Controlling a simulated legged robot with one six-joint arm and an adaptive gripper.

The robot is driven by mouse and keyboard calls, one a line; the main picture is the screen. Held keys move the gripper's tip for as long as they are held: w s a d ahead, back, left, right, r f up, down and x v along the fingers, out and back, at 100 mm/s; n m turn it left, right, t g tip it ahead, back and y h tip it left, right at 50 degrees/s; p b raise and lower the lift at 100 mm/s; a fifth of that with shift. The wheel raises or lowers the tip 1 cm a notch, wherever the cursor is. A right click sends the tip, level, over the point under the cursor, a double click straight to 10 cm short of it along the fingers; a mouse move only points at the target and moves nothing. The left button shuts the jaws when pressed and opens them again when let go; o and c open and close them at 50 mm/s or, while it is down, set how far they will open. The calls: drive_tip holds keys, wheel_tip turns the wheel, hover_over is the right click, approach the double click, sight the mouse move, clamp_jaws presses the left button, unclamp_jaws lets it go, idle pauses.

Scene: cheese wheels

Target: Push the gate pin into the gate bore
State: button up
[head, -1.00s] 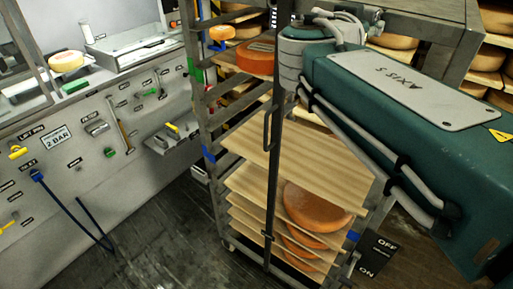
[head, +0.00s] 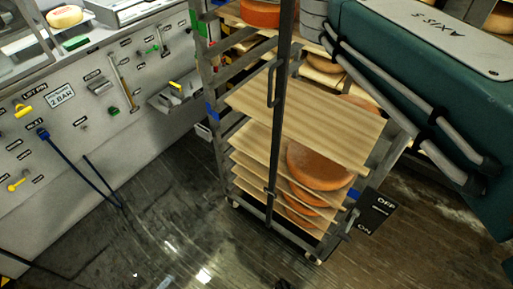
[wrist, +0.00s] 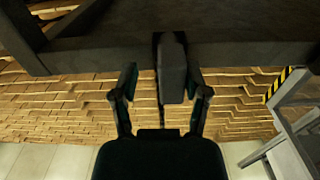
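A trolley rack (head: 208,85) stands in the middle of the head view, with a tall dark gate bar (head: 281,110) and handle across its front. I cannot make out the gate pin or gate bore for certain. In the wrist view my gripper (wrist: 162,78) has its two fingers spread. A dark grey upright piece (wrist: 173,68) shows between them, with a visible gap on the left and a narrower one on the right; I cannot tell whether it is the pin. It lies against a dark beam (wrist: 240,54). My gripper is outside the head view.
Wooden boards (head: 300,115) and orange cheese wheels (head: 318,168) fill the rack. A grey panel wall (head: 70,130) with tools and a blue hose (head: 75,172) is at left. A black OFF/ON sign (head: 374,212) is at right. The dark floor (head: 150,235) in front looks mostly clear.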

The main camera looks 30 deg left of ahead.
clamp_jaws()
drive_tip(key=shift+a, duration=0.2)
drive_tip(key=shift+s+d, duration=0.3)
drive_tip(key=shift+s, duration=0.05)
drive_tip(key=shift+s, duration=0.25)
drive_tip(key=shift+s+r, duration=0.1)
drive_tip(key=shift+s, duration=0.6)
drive_tip(key=shift+s, duration=0.25)
